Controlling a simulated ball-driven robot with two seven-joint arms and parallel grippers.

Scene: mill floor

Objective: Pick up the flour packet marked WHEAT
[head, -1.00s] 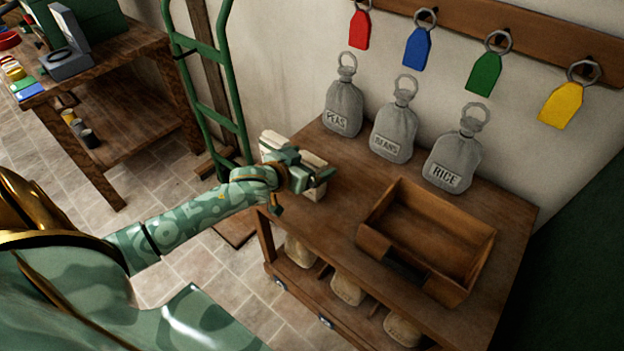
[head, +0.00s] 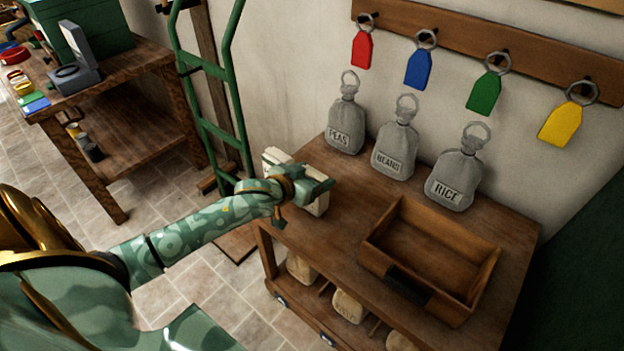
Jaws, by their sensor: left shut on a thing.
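A pale, boxy packet stands at the left end of the wooden bench (head: 345,235), with its upper left part (head: 274,156) and lower right part (head: 320,206) showing. My left gripper (head: 308,188) is across the packet and shut on it, covering its middle. No marking can be read on the packet, so I cannot tell whether it says WHEAT. I cannot tell whether its base touches the bench top. My right gripper is not in view.
Grey sacks marked PEAS (head: 345,127), BEANS (head: 396,150) and RICE (head: 456,182) line the bench's back. An open wooden tray (head: 478,290) stands at front right. Coloured tags hang above. A green hand truck (head: 222,135) stands behind, left. Several pale sacks (head: 347,306) sit below.

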